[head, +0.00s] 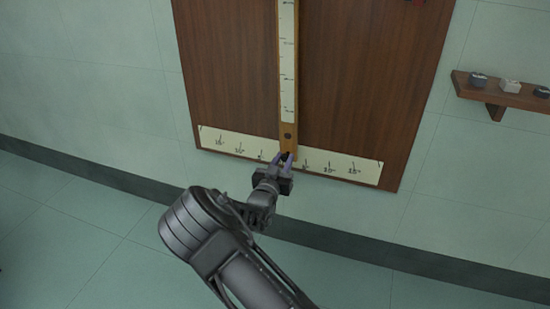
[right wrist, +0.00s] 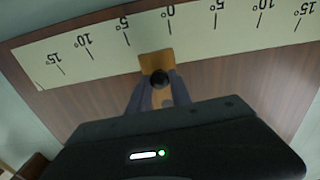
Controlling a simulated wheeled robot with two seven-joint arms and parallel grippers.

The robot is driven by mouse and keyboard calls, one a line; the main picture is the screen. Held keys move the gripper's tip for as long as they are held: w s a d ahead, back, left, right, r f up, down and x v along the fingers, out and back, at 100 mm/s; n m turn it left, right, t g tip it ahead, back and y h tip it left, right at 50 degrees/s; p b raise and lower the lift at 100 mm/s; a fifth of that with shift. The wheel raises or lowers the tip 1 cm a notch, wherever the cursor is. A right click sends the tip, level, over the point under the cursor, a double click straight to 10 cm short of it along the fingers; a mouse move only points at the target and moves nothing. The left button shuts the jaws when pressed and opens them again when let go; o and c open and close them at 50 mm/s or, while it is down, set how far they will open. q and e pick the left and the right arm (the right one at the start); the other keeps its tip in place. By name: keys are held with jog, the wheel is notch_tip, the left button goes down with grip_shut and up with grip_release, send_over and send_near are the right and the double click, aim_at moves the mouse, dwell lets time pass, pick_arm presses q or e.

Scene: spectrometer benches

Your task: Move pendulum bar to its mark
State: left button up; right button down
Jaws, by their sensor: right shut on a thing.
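The pendulum bar (head: 289,62) is a long wooden bar with a cream ruled strip, hanging nearly upright against a brown wooden board in the head view. Its lower end overlaps the cream angle scale (head: 235,146). My right gripper (head: 286,160) is shut on the dark knob at that end. In the right wrist view the bar's wooden tip (right wrist: 156,62) and dark knob (right wrist: 160,79) sit between my fingers (right wrist: 158,95). There the tip appears between the 0° and the left 5° marks of the scale (right wrist: 90,52). My left gripper is out of view.
The brown board (head: 365,80) is fixed to a pale green tiled wall. A red thing shows partly at the top edge. The wall in front of the board's sides is clear.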

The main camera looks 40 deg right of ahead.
jog(key=s+d+r+n+p, duration=0.1)
jog(key=s+d+p, duration=0.1)
jog(key=s+d, duration=0.5)
jog(key=s, duration=0.3)
jog(key=shift+r+n, duration=0.25)
jog(key=shift+n, duration=0.05)
jog(key=c, duration=1.2)
grip_release()
jog(key=shift+f, duration=0.1)
jog(key=shift+a, duration=0.15)
jog(key=p+v, duration=0.1)
jog(key=v, duration=0.6)
jog(key=shift+s+a+p, duration=0.2)
jog(key=shift+a+p, duration=0.1)
